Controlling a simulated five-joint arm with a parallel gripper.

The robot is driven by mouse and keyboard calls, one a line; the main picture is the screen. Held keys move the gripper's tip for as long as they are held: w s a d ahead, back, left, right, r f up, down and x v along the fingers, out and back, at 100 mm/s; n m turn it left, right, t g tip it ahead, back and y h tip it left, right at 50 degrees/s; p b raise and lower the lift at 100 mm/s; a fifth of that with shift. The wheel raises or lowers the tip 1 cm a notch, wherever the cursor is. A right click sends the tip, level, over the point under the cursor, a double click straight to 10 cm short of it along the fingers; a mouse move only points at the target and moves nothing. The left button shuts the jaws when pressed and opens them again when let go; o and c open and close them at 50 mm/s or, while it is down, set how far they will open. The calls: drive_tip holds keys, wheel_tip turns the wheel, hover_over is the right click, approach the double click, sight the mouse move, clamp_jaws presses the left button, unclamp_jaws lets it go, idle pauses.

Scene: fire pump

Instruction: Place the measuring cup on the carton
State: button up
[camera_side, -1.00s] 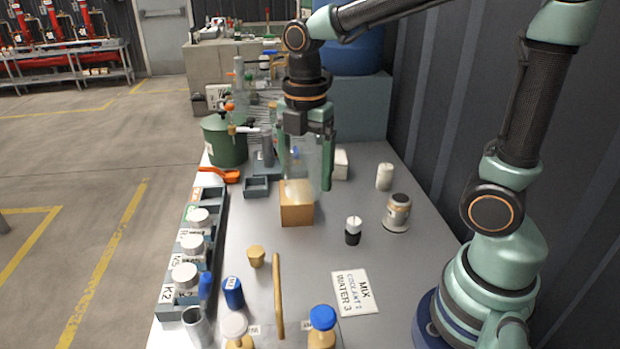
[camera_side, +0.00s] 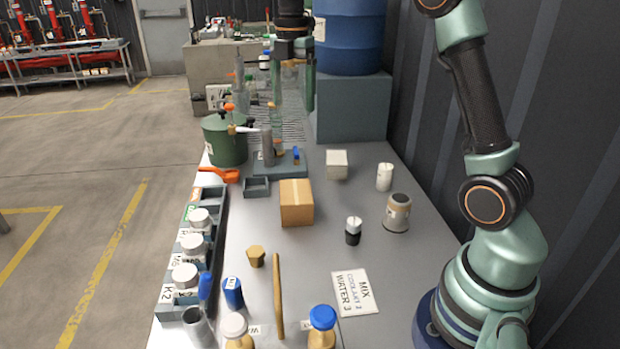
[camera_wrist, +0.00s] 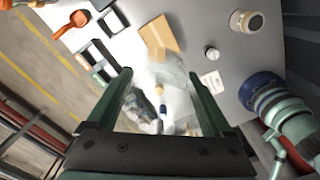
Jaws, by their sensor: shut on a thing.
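The carton (camera_side: 297,207) is a brown box standing on the grey table, its top bare in the side view. It also shows in the wrist view (camera_wrist: 158,37). My gripper (camera_side: 293,98) is raised well above the table, beyond the carton in the side view. In the wrist view my gripper (camera_wrist: 166,82) is shut on the clear measuring cup (camera_wrist: 175,84), which sits between the fingers. In the side view the cup is too faint to make out. In the wrist view the cup's far edge comes close to the carton's near edge in the picture.
A white block (camera_side: 337,165), a white cylinder (camera_side: 384,177), a tan jar (camera_side: 397,213) and a dark bottle (camera_side: 353,232) stand near the carton. A green pot (camera_side: 225,142) and an orange scoop (camera_side: 219,173) are at the left. The table in front of the carton has some clear room.

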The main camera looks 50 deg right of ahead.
wheel_tip(320, 180, down, 20)
drive_tip(key=shift+r, duration=0.2)
drive_tip(key=shift+f, duration=0.2)
idle(0.3)
drive_tip(key=o, duration=1.1)
drive_tip(key=shift+r, duration=0.15)
